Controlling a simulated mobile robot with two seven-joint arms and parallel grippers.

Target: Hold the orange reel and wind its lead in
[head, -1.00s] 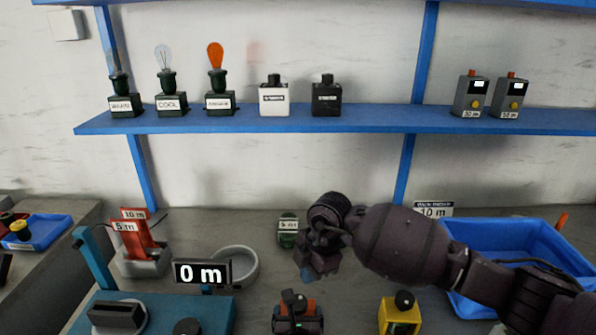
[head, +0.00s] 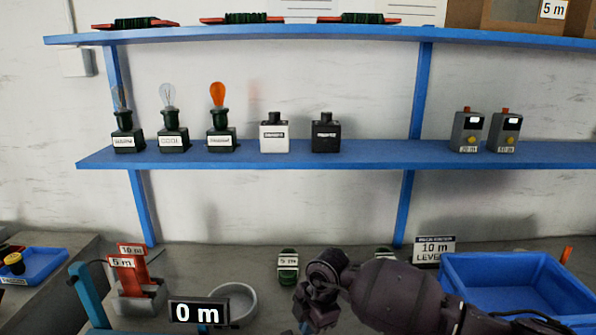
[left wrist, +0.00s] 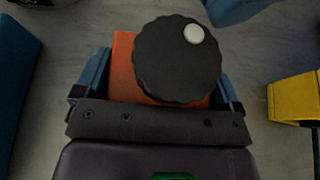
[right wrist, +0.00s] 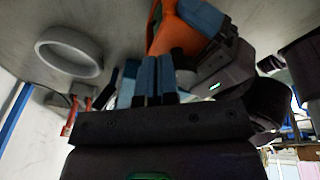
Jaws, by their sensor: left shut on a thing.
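The orange reel (left wrist: 122,70), with a large black knob (left wrist: 178,62) bearing a white dot, sits between the fingers of my left gripper (left wrist: 160,85) in the left wrist view. The left gripper is shut on it. The reel also shows in the right wrist view (right wrist: 162,38), just beyond my right gripper (right wrist: 156,80), whose fingers are together with nothing visible between them. In the head view the right gripper (head: 316,312) is low in the middle, pointing down. The reel and left gripper are below the head view. I cannot make out the lead.
A display (head: 198,312) reads 0 m beside a grey ring (head: 236,300). A red stand (head: 130,280) is at left, a blue bin (head: 510,280) at right. A yellow object (left wrist: 295,98) lies right of the reel. A shelf (head: 300,155) holds bulbs and boxes.

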